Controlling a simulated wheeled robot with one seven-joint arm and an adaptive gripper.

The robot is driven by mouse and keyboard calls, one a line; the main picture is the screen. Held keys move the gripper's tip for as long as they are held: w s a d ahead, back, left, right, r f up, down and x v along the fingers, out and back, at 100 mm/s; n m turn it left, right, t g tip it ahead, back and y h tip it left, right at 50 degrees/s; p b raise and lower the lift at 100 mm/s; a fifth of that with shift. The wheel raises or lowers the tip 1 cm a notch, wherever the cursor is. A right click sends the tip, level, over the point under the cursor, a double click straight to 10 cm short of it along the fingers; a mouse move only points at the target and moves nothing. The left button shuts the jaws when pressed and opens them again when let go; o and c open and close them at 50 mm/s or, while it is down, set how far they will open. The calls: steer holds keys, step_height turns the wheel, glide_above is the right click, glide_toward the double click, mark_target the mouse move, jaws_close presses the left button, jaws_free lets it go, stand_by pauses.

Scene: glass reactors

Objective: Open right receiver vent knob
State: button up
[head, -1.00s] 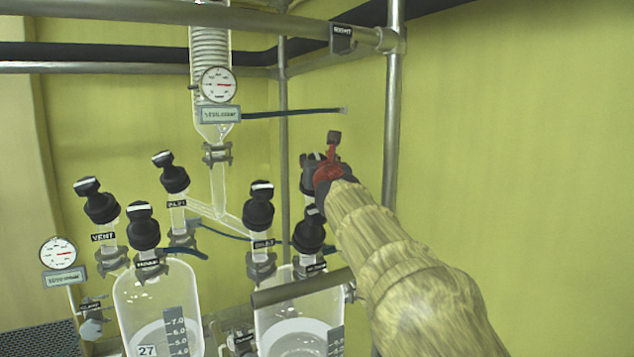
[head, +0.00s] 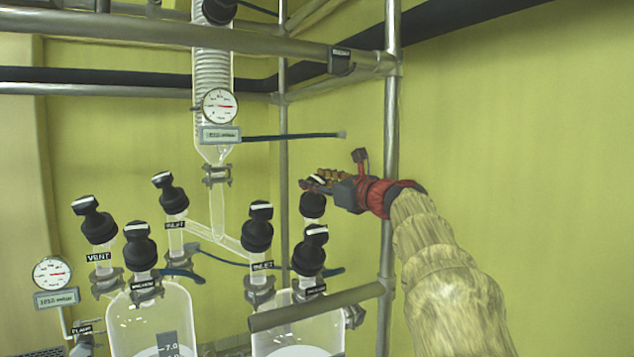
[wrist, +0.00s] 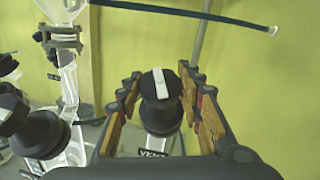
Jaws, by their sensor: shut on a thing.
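The right receiver's vent knob (wrist: 159,104) is black with a white bar on top. It stands between my gripper's two fingers in the wrist view, above a label reading VENT (wrist: 153,154). In the head view the knob (head: 312,207) shows below the fingers, its top partly hidden by them. My gripper (head: 318,182) reaches in from the right, fingers pointing left, shut on the knob. In the wrist view the gripper (wrist: 160,92) has one finger on each side of it. The right receiver (head: 290,340) is a clear glass vessel below.
Several similar black knobs stand close by, including one in front (head: 309,250) and one to the left (head: 258,226). A horizontal metal bar (head: 318,305) crosses before the right receiver. An upright pole (head: 392,150) stands behind my arm. A gauge (head: 219,105) hangs above left.

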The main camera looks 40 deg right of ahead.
mark_target(322, 182)
stand_by(0.4)
steer(key=o, duration=1.2)
steer(key=s, duration=0.7)
steer(key=shift+s+a+f, duration=0.2)
steer(key=shift+a, duration=0.1)
steer(key=shift+c, duration=0.2)
